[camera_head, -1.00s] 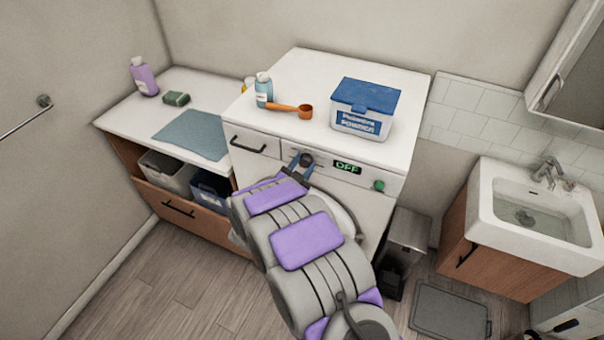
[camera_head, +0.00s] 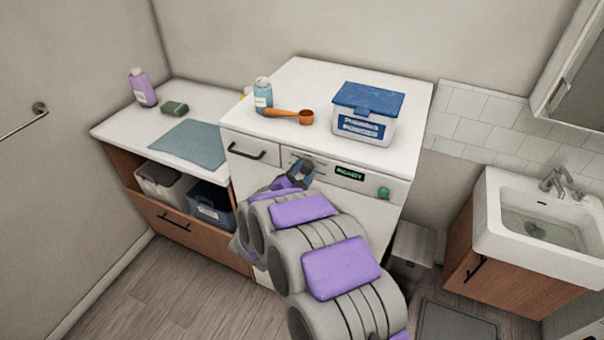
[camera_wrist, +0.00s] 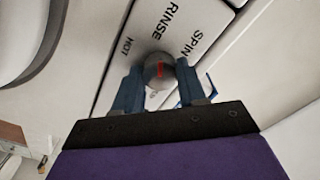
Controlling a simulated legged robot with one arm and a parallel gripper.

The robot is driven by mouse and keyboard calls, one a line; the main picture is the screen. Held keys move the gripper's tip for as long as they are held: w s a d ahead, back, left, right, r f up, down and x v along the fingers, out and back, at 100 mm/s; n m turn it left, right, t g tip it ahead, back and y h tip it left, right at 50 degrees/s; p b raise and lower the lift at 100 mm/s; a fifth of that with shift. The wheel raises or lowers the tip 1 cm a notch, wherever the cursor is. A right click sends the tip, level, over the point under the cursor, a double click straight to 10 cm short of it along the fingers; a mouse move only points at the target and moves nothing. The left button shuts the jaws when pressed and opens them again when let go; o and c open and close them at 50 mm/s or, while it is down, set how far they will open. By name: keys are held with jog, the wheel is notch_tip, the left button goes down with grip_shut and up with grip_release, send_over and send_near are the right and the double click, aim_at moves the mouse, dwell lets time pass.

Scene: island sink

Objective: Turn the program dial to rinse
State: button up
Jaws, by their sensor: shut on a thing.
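The program dial (camera_wrist: 157,74) is a round dark grey knob with a red mark, on the white front panel of the washing machine (camera_head: 378,240). My gripper (camera_wrist: 159,66) is shut on it, with one blue finger on each side. In the wrist view, the labels HOT, RINSE (camera_wrist: 171,20) and SPIN (camera_wrist: 192,42) fan around the dial. The red mark runs nearly upright in that view, roughly in line with RINSE; which end is the pointer is unclear. In the head view, my gripper (camera_head: 301,173) largely covers the dial. The display (camera_head: 349,173) reads READY in green.
A green button (camera_head: 383,193) sits right of the display, and a drawer handle (camera_head: 247,148) to the left. A sink (camera_head: 537,222) is at right.

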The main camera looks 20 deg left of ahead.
jog(key=shift+f, duration=0.15)
jog(key=o, duration=1.1)
jog(key=shift+c, duration=0.2)
jog(key=s+a+p, duration=0.1)
jog(key=s, duration=1.6)
jog(key=shift+s+a+p, duration=0.2)
jog(key=shift+a+p, duration=0.05)
jog(key=shift+p, duration=0.05)
jog(key=shift+w, duration=0.1)
